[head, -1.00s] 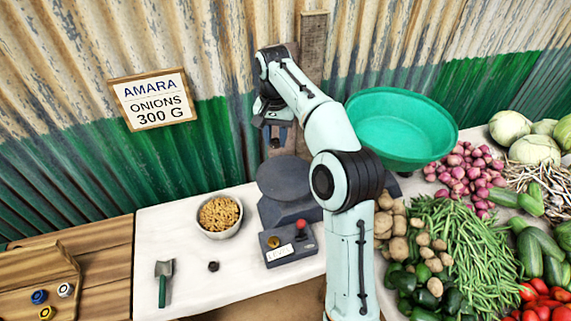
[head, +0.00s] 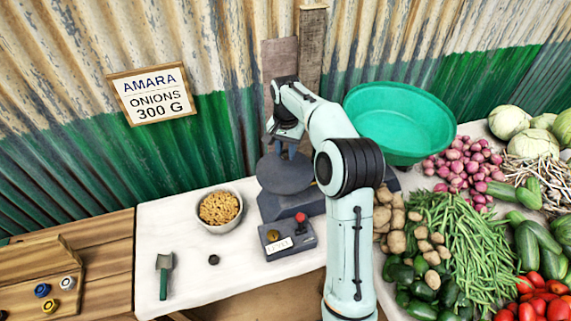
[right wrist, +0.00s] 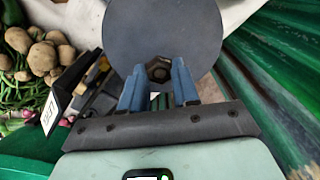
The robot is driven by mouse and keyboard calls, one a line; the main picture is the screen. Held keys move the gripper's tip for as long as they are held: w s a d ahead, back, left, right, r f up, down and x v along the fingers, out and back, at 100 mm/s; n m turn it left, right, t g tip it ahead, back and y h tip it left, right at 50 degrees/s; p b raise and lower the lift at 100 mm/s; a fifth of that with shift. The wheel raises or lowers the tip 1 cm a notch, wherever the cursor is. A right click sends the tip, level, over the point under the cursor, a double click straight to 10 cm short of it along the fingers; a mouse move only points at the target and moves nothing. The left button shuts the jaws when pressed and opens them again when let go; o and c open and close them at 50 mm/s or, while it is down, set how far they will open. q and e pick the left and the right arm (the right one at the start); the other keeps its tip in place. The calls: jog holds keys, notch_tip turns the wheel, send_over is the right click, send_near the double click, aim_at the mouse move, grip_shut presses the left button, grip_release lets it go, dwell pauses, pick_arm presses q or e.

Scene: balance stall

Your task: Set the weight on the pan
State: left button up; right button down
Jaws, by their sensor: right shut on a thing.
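The dark grey round pan (head: 287,178) of the balance is at the centre of the head view; it also shows as a large disc in the right wrist view (right wrist: 165,25). My right gripper (head: 289,150) is over the pan, pointing down. In the right wrist view its blue fingers (right wrist: 158,80) are shut on a dark hexagonal weight (right wrist: 158,70), seen against the pan's near edge. I cannot tell whether the weight touches the pan. In the head view the weight is not clearly visible. My left gripper is not in view.
A green basin (head: 400,115) stands right of my arm. A box with a red knob (head: 288,240) sits in front of the pan. A bowl of yellowish pieces (head: 219,209), a small dark piece (head: 214,260) and a scoop (head: 164,275) are left. Vegetables (head: 455,235) fill the right.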

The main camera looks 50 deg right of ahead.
aim_at(285, 170)
jog(key=f, duration=0.5)
jog(key=shift+w+b, duration=0.2)
jog(key=shift+b, duration=0.15)
jog(key=shift+s+f, duration=0.1)
jog(key=shift+f, duration=0.3)
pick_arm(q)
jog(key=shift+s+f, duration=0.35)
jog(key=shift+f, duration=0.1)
